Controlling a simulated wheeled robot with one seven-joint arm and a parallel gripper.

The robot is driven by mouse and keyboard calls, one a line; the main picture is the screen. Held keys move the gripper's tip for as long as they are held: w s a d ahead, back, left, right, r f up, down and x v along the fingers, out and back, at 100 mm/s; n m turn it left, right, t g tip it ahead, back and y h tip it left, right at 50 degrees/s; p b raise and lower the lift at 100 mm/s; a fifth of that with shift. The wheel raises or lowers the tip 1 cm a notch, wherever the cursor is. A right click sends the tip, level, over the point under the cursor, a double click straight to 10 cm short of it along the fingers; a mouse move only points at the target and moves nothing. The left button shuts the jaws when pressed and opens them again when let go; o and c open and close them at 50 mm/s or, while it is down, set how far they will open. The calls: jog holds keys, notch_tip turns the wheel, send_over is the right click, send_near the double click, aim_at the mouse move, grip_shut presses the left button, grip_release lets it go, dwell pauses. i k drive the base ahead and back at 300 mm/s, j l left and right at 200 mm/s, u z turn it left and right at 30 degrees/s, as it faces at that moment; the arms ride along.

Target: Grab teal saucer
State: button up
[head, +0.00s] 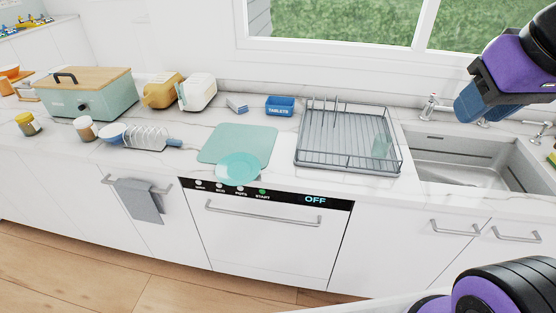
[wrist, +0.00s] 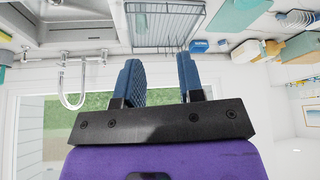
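The teal saucer (head: 239,168) lies near the counter's front edge in the head view, overlapping the front of a pale teal mat (head: 228,140). My gripper (head: 472,106) is at the upper right of the head view, raised over the sink area and far to the right of the saucer. In the wrist view its two blue fingers (wrist: 158,62) stand apart with nothing between them. The wrist view looks upside down and shows part of the mat (wrist: 238,14); I cannot make out the saucer there.
A wire dish rack (head: 348,140) with a teal cup stands between mat and sink (head: 465,160). A tall faucet (wrist: 72,85) is near my gripper. A blue tablets box (head: 280,106) and a small plate rack (head: 148,138) stand near the mat. The dishwasher (head: 262,235) below is shut.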

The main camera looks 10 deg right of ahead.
aim_at(237, 169)
jog(key=j+z, duration=0.35)
jog(key=k+j+z, duration=0.3)
jog(key=j, duration=0.25)
jog(key=j+z, duration=0.35)
jog(key=k+j, duration=0.2)
jog(key=j, duration=0.15)
jog(key=k+j, duration=0.15)
jog(key=j, duration=0.25)
jog(key=k+j+z, duration=0.1)
jog(key=j, duration=0.25)
jog(key=k, duration=0.1)
